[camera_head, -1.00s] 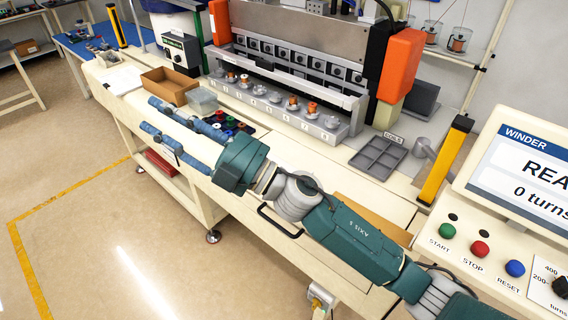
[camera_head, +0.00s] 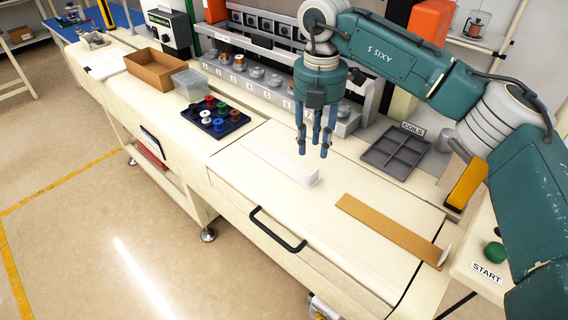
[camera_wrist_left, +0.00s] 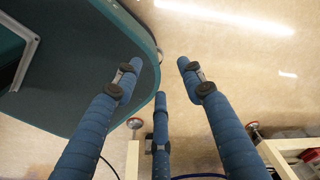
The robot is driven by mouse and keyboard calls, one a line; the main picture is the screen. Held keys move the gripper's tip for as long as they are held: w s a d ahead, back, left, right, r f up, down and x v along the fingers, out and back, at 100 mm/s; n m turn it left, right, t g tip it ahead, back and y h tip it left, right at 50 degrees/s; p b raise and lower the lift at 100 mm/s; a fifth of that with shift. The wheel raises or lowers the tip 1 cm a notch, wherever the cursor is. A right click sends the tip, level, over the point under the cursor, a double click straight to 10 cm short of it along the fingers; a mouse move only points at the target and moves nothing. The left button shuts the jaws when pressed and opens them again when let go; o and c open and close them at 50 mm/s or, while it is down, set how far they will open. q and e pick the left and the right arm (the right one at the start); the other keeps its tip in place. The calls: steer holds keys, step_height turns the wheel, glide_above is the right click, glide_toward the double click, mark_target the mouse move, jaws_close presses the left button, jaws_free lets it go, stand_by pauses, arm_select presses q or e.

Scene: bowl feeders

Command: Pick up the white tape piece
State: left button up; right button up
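A small white piece (camera_head: 446,255) shows at the right end of a flat brown strip (camera_head: 390,226). I cannot tell for certain which of the two is the tape piece. My right gripper (camera_head: 314,152) points down above the bench, near the raised end of the long white piece. Its blue fingers are apart, with nothing seen between them. My left gripper (camera_wrist_left: 159,68) shows only in the left wrist view, with its fingers spread and empty over the floor.
A dark tray of coloured spools (camera_head: 240,122), a clear box (camera_head: 193,84) and a brown box (camera_head: 147,70) stand to the left. A grey sectioned tray (camera_head: 383,158) lies at the back right. A black handle (camera_head: 262,232) juts from the bench front.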

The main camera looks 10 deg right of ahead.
mark_target(311, 181)
steer(key=shift+s+a+f+p, duration=0.15)
steer(key=shift+s+f+p, duration=0.3)
steer(key=shift+s+f, duration=0.4)
steer(key=f, duration=0.2)
steer(key=shift+w+f+p, duration=0.25)
steer(key=shift+f+p, duration=0.05)
steer(key=shift+p, duration=0.05)
step_height(311, 181, down, 4)
steer(key=shift+f+p, duration=0.2)
steer(key=shift+p, duration=1.05)
steer(key=shift+w+f, duration=0.1)
steer(key=shift+f, duration=0.25)
steer(key=c, duration=0.7)
arm_select(q)
steer(key=shift+s+a+r, duration=0.1)
steer(key=shift+s+r, duration=0.75)
steer(key=shift+r, duration=0.2)
steer(key=shift+s+a+r, duration=0.1)
steer(key=shift+s+r, duration=0.7)
steer(key=shift+r, duration=0.25)
arm_select(e)
jaws_close()
